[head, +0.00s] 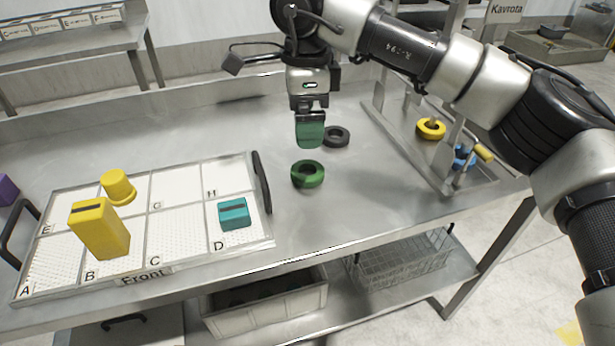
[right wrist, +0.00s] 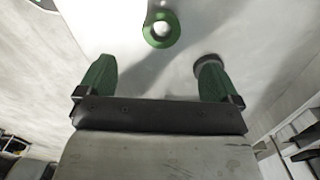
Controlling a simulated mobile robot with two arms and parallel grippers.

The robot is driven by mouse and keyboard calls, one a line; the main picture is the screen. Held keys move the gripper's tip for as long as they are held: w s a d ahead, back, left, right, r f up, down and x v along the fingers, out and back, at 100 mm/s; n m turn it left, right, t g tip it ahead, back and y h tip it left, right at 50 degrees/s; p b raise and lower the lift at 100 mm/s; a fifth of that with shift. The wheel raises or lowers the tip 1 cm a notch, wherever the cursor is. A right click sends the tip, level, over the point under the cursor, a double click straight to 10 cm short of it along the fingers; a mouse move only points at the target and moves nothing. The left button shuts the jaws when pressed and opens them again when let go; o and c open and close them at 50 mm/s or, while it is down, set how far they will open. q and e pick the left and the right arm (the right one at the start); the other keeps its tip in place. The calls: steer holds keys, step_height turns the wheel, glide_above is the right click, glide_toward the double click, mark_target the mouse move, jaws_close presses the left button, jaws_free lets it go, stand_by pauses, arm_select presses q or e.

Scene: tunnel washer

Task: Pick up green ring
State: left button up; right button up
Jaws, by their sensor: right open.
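The green ring (head: 308,174) lies flat on the metal table, right of the lettered tray. It also shows in the right wrist view (right wrist: 161,29), ahead of and between the fingertips, apart from them. My right gripper (head: 310,146) hangs above the table, a little behind the ring in the head view, pointing down. In the right wrist view its two green fingers (right wrist: 157,75) are spread wide with nothing between them. My left gripper is not in view.
A dark ring (head: 336,137) lies close behind the green ring. The lettered tray (head: 145,277) holds a yellow block (head: 99,228), a yellow cylinder piece (head: 118,186) and a teal block (head: 234,213). A rack at right holds a yellow ring (head: 431,129) and blue piece (head: 464,156).

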mark_target(305, 165)
step_height(305, 165, down, 5)
steer(key=shift+d+r+b, duration=0.15)
steer(key=shift+r+b, duration=0.05)
steer(key=shift+b, duration=0.2)
steer(key=f, duration=0.3)
steer(key=f+b, duration=0.1)
steer(key=f, duration=0.2)
steer(key=shift+w+a, duration=0.15)
steer(key=shift+a, duration=0.05)
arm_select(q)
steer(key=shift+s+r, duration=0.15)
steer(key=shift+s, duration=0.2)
arm_select(e)
steer(key=c, duration=1)
steer(key=shift+r, duration=0.15)
arm_select(q)
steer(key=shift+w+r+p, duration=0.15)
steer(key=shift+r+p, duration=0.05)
steer(key=shift+p, duration=0.7)
arm_select(e)
steer(key=shift+r, duration=4.9)
